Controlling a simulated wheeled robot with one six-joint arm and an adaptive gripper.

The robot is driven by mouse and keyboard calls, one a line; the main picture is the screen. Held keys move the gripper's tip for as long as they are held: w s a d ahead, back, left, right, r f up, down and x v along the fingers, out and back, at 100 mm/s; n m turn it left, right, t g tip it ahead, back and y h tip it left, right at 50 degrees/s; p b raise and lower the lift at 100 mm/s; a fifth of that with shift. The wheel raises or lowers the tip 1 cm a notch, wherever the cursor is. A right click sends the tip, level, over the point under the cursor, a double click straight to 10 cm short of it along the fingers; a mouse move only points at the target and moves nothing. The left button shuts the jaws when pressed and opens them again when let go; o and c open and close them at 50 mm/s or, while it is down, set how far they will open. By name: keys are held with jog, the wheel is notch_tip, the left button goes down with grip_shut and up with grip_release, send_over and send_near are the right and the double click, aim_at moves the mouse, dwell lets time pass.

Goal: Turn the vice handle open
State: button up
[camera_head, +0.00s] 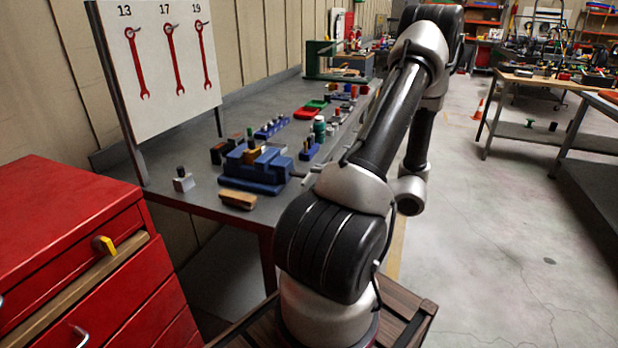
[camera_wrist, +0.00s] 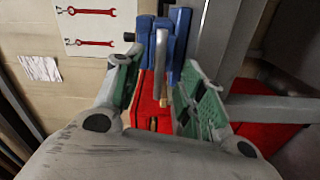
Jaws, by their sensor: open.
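The blue vice (camera_head: 255,168) stands on the near end of the grey workbench (camera_head: 190,190). It also shows at the top middle of the wrist view (camera_wrist: 180,40). Its pale metal handle (camera_wrist: 161,60) hangs across the front of the vice, with a tan tip. My gripper (camera_wrist: 158,72) is open in the wrist view, with green pads on the inner sides of its fingers. The handle appears between the two fingers in the picture; I cannot tell whether either finger touches it.
A red drawer cabinet (camera_head: 70,215) stands at the left, and a board with red wrenches (camera_head: 170,60) stands behind the bench. A wooden block (camera_head: 238,199) and a small metal block (camera_head: 183,183) lie near the vice. Open floor (camera_head: 480,240) is at the right.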

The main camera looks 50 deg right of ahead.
jog(key=v, duration=0.7)
jog(key=shift+s, duration=0.25)
jog(key=shift+d, duration=0.1)
